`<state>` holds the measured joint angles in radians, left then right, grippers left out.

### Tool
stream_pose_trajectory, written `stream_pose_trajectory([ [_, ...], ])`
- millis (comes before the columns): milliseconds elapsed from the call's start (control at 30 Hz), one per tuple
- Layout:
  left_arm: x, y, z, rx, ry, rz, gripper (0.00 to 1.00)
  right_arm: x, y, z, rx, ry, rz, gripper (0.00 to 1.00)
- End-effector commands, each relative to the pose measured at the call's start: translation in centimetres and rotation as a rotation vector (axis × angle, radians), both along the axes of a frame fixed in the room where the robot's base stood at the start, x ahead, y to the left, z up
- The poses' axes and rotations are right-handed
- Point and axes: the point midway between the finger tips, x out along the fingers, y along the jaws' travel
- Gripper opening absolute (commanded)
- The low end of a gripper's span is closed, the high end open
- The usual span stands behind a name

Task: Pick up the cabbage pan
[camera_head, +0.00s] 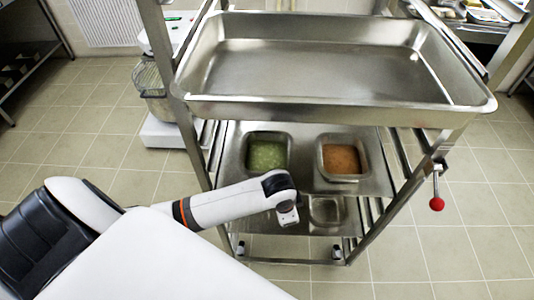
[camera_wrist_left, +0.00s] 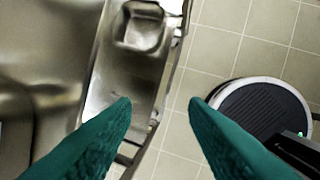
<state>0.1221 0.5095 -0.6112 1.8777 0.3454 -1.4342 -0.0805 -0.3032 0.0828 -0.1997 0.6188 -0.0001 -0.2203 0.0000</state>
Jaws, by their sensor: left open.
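The pan with green, cabbage-like contents (camera_head: 266,153) sits on the left of the rack's lower shelf in the head view. My left arm reaches in from the left, and its gripper end (camera_head: 287,215) is in front of and below that pan, apart from it. The fingers are hard to make out there. In the left wrist view, the two green fingers of my left gripper (camera_wrist_left: 160,104) are spread with nothing between them. The green contents do not clearly show in that view. My right gripper is not in view.
A pan with orange contents (camera_head: 341,159) sits to the right on the lower shelf. An empty small steel pan (camera_head: 327,210) is below it. A large empty steel tray (camera_head: 330,105) covers the rack's top. A red-knobbed lever (camera_head: 437,203) sticks out at right.

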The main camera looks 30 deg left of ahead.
Motion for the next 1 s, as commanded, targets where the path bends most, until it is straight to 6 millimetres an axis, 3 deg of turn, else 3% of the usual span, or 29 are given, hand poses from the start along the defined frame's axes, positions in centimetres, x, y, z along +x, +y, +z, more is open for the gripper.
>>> stream_pose_trajectory([
  [33,0.9,0.8,2.3,0.047,-0.006,-0.049,0.4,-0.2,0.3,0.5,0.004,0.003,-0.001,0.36],
  [100,1.4,1.9,4.7,0.114,0.01,-0.115,0.4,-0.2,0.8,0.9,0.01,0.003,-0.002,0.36],
  [300,1.3,6.0,10.3,0.306,0.082,-0.237,0.4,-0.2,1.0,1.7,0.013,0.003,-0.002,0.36],
  [500,2.6,9.0,9.9,0.369,0.119,-0.22,0.4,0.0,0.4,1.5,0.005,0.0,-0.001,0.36],
  [767,3.2,9.7,7.3,0.368,0.123,-0.22,0.4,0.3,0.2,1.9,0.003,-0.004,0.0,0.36],
  [1000,4.0,10.4,3.9,0.37,0.121,-0.219,0.4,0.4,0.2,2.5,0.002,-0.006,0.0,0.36],
])
